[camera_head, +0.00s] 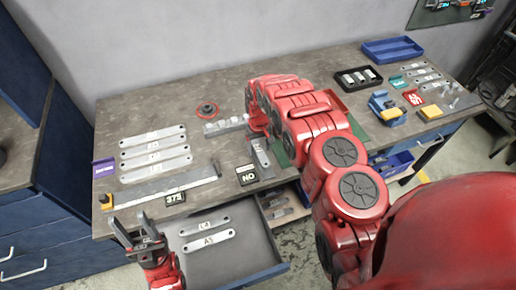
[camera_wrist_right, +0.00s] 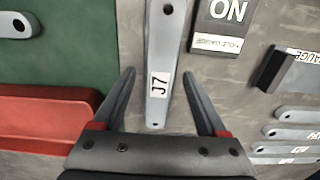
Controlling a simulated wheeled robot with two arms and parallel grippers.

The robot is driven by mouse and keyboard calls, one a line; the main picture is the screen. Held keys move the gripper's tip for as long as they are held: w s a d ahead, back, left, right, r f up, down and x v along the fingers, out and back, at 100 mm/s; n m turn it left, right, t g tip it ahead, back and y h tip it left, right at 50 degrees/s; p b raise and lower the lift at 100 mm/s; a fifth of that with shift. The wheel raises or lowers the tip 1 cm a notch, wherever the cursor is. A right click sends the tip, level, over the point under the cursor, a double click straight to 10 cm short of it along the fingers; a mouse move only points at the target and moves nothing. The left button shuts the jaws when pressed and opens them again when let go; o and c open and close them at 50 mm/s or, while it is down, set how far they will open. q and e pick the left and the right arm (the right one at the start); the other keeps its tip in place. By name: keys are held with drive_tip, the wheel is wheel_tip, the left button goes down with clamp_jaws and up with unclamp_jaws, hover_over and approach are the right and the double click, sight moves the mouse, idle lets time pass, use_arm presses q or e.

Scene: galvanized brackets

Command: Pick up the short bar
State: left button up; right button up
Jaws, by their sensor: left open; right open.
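A grey metal bar labelled J7 (camera_wrist_right: 160,60) lies on the table between the spread fingers of my right gripper (camera_wrist_right: 159,73) in the right wrist view. It has a hole at its far end. In the head view this bar (camera_head: 262,158) lies beside the black NO plate (camera_head: 246,174), its far part hidden by my right arm. My right gripper is open, with nothing clamped. My left gripper (camera_head: 138,242) is open and empty at the table's front edge, left of the open drawer (camera_head: 255,245).
Several longer labelled bars (camera_head: 154,155) lie at the left, above a long ruler-like strip (camera_head: 160,188). Two bars (camera_head: 206,238) lie in the drawer. A green mat and red tray (camera_wrist_right: 40,120) are beside the J7 bar. A blue tray (camera_head: 392,49) stands at the back right.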

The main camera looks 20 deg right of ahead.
clamp_jaws()
drive_tip(key=shift+w+r, duration=0.1)
drive_tip(key=shift+r, duration=0.05)
idle(0.4)
